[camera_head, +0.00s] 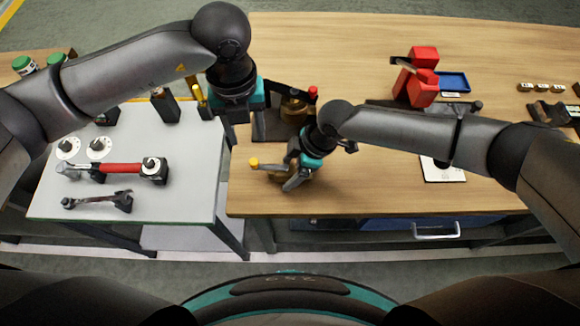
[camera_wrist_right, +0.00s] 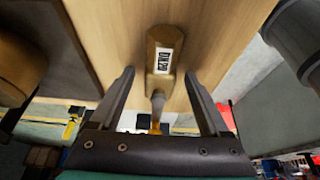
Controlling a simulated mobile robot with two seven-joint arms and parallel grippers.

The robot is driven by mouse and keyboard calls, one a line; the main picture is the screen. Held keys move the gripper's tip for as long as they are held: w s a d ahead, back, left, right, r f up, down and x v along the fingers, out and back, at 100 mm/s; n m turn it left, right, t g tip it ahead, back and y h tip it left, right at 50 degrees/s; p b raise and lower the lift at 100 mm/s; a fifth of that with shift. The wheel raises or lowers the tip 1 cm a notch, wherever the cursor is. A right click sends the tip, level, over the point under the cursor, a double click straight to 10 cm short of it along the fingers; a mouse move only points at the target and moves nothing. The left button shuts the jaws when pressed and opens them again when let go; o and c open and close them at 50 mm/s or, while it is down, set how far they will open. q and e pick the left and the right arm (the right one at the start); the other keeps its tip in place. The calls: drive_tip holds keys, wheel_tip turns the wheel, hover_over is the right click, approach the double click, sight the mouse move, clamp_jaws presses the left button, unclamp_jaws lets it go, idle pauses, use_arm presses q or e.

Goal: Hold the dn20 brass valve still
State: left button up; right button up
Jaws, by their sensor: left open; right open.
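The DN20 brass valve (camera_wrist_right: 162,62) lies between the two open fingers of my right gripper (camera_wrist_right: 160,78) in the right wrist view. It has a brass body, a white label reading DN20 and a grey stem. No finger visibly touches it. In the head view my right gripper (camera_head: 290,178) is low over the front left of the wooden bench and hides most of the valve. A yellow knob (camera_head: 254,163) shows just left of it. My left gripper (camera_head: 240,115) is open above the gap between the tables; its fingertips are hard to make out.
A brass fitting with a red knob (camera_head: 312,91) stands on a dark block behind my right gripper. The white-topped side table (camera_head: 100,205) holds a red-handled wrench (camera_head: 120,168) and a second wrench (camera_head: 95,200). A red vise (camera_head: 418,80) and blue tray (camera_head: 453,82) stand further back.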

clamp_jaws()
idle(0.8)
drive_tip(key=shift+c, duration=1.2)
unclamp_jaws()
clamp_jaws()
